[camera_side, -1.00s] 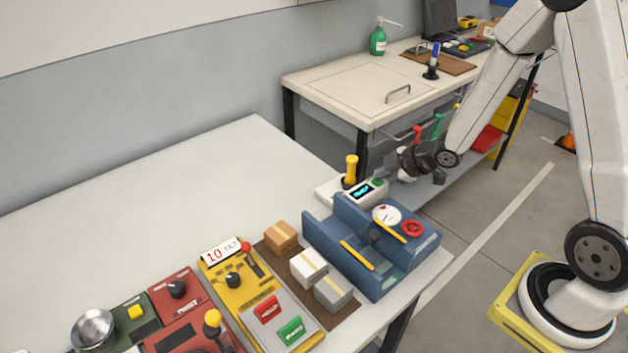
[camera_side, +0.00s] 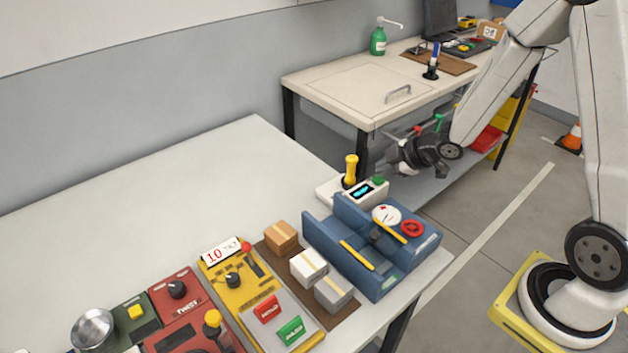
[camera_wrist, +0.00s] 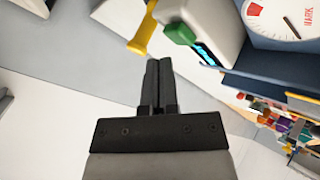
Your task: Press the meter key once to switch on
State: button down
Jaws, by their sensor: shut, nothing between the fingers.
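The meter (camera_side: 366,191) is a white box with a lit cyan display and a green key (camera_side: 379,181) on top. It stands at the back of the blue dock unit, near the table's far right edge. In the wrist view the green key (camera_wrist: 180,34) and the lit display (camera_wrist: 207,54) show beyond the fingertips. My gripper (camera_side: 388,166) is shut and empty, above and behind the meter in the side view. Its fingers (camera_wrist: 158,66) point toward the key but are apart from it.
A yellow-handled tool (camera_side: 351,169) stands just left of the meter. The blue dock unit (camera_side: 352,233) with a dial (camera_side: 386,215) and red wheel (camera_side: 412,228) is in front. Boxes (camera_side: 309,267) and control panels lie further left. The table's back left is clear.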

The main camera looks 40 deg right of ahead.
aim_at(383, 181)
jog(key=shift+r, duration=2.4)
jog(key=shift+s+m, duration=0.1)
jog(key=shift+m, duration=0.2)
jog(key=s+a+m+g+h, duration=0.1)
jog(key=s+a+m+g, duration=0.2)
jog(key=s+m, duration=0.2)
jog(key=s+a+f+m+g+h, duration=0.1)
jog(key=s+a+m+g, duration=0.2)
jog(key=s, duration=0.5)
jog(key=a+m, duration=0.1)
jog(key=m, duration=0.1)
jog(key=shift+m, duration=0.4)
